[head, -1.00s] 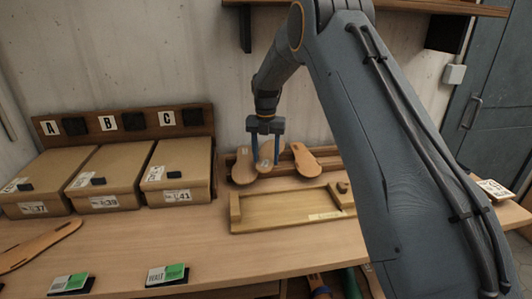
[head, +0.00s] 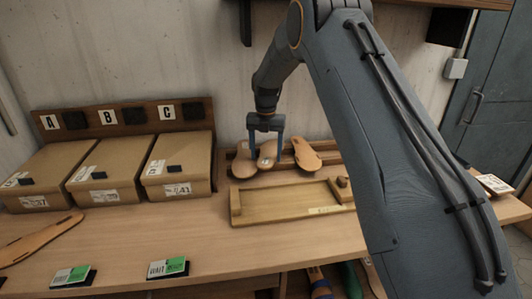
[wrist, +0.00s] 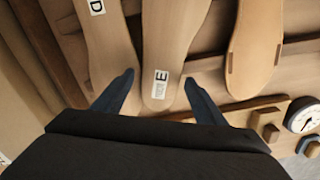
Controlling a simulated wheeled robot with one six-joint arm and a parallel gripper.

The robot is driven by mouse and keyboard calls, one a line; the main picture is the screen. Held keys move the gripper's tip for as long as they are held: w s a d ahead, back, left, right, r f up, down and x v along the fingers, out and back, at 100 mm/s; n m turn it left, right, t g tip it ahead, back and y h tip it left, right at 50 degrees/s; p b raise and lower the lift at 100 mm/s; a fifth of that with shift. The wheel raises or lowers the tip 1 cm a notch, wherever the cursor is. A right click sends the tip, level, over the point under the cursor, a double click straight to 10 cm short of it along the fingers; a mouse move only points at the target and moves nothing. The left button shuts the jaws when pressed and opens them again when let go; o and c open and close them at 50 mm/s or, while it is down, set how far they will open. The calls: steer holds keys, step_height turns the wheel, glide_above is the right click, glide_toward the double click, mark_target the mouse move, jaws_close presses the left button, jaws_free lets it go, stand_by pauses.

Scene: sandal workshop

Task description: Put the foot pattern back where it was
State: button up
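Foot pattern E (wrist: 166,50), a tan wooden sole shape with a white E label, stands at the back rack between the other patterns. It also shows in the head view (head: 268,160). My gripper (wrist: 159,78) is over its rounded heel end, with one finger on each side. A small gap shows at the left finger; the right finger is close to or touching the edge. In the head view my gripper (head: 266,150) points down at the rack. Pattern D (wrist: 95,35) is just left of E. A third pattern (wrist: 255,45) leans at the right.
A wooden tray frame (head: 280,218) lies in front of the rack (head: 328,157). Several lidded boxes (head: 98,178) stand at left under letters A, B, C. A long flat sole (head: 40,240) lies front left. A round gauge (wrist: 302,115) is right of my gripper.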

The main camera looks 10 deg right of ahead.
steer(key=shift+r, duration=0.1)
steer(key=shift+r, duration=0.3)
step_height(320, 180, up, 12)
steer(key=b, duration=0.4)
steer(key=s+d+f+m, duration=0.1)
steer(key=s+f+m, duration=0.3)
steer(key=s+m, duration=0.6)
steer(key=s+d+f+m+t, duration=0.1)
steer(key=s+f+m, duration=0.3)
steer(key=s+m, duration=0.7)
steer(key=s+d+f+m, duration=0.3)
steer(key=s+f+m, duration=0.2)
steer(key=s+m, duration=0.5)
steer(key=shift+s+d+f+m, duration=0.1)
steer(key=shift+s+m, duration=0.2)
steer(key=shift+s, duration=2.6)
steer(key=shift+s+t, duration=0.25)
steer(key=shift+t, duration=0.05)
steer(key=shift+f, duration=0.1)
steer(key=shift+f+b, duration=0.2)
steer(key=shift+b, duration=0.1)
